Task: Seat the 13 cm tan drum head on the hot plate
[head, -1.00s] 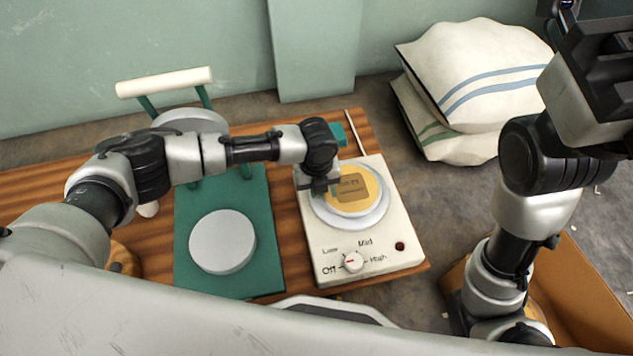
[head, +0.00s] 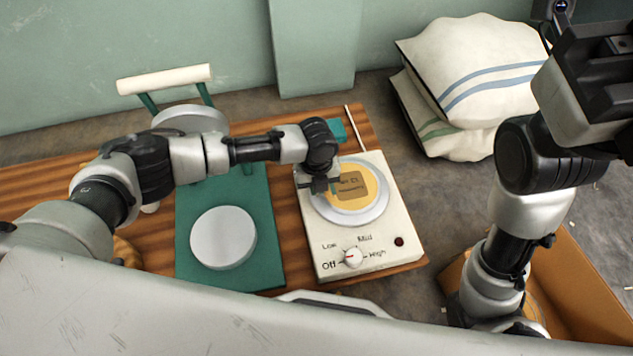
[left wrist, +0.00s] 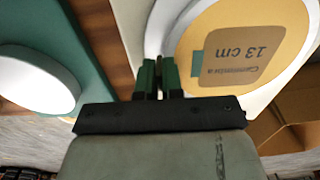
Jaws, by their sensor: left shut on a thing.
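The tan drum head (head: 369,179), a round disc with a brown label, is over the hot plate's silver disc (head: 350,216). Its label reads "13 cm" in the left wrist view (left wrist: 240,45). Whether it lies flat on the disc or slightly above it I cannot tell. The hot plate (head: 330,270) is a cream box with a front knob. My left gripper (head: 325,190) is shut on the left edge of the drum head; its green fingers (left wrist: 160,72) show in the left wrist view. My right arm stands at the right, its fingers out of view.
A green press stand (head: 185,275) with a round silver plate (head: 223,238) stands left of the hot plate on the wooden table (head: 295,200). A thin pale stick (head: 354,130) lies behind the hot plate. A cardboard box (head: 575,290) and stacked sacks (head: 475,70) are at the right.

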